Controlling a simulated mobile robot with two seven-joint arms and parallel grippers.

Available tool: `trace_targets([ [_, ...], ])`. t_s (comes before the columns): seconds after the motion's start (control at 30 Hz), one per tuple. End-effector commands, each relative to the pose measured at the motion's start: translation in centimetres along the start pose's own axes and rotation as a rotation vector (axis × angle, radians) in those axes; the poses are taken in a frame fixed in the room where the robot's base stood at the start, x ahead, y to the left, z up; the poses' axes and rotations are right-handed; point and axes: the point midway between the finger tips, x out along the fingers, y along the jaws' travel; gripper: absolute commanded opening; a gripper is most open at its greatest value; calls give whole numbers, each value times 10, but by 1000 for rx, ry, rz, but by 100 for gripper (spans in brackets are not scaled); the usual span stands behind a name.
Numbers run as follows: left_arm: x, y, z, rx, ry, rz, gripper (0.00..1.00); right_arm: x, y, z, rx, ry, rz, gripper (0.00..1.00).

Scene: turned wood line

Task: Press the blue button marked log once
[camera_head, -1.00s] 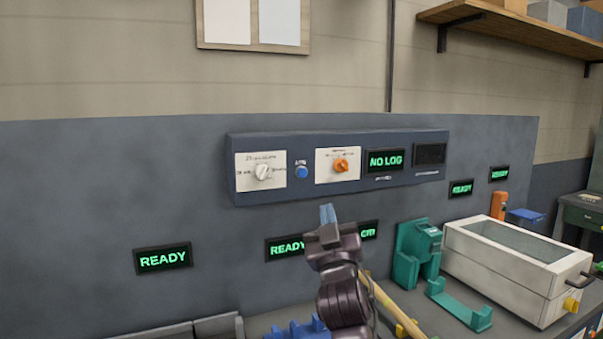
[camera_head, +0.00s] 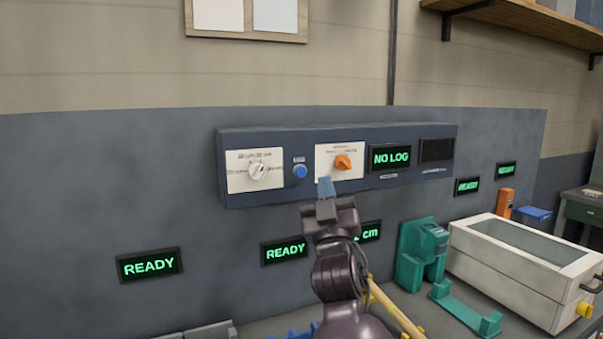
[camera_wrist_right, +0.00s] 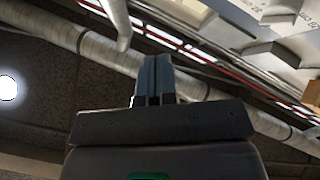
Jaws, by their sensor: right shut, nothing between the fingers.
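The blue button (camera_head: 300,171) sits on the dark blue control panel (camera_head: 400,182), between a white knob (camera_head: 258,170) and an orange knob (camera_head: 343,162). The lettering by it is too small to read. My right gripper (camera_head: 325,186) is shut and empty. In the head view its blue fingertips appear just below and right of the button, over the lower edge of the orange knob's plate. In the right wrist view the shut fingers (camera_wrist_right: 154,78) point up toward the ceiling, and the button is not seen there. My left gripper is not in view.
A NO LOG display (camera_head: 390,157) is right of the orange knob. Lit READY displays (camera_head: 149,264) are on the wall below. A green fixture (camera_head: 422,252) and a white box with a clear lid (camera_head: 525,265) stand on the bench at right.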

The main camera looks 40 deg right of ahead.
Motion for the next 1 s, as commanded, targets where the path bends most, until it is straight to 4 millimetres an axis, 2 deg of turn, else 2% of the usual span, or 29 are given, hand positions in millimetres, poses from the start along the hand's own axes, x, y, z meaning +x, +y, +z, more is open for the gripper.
trace_targets([
  [0.23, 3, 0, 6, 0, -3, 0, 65, 11, -8, 9, -1, 1, 0, 0],
  [0.73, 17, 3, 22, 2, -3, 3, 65, 50, -37, 38, -1, 1, 0, 0],
  [1.0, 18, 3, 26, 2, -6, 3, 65, 60, -44, 44, 0, -1, 0, 0],
])
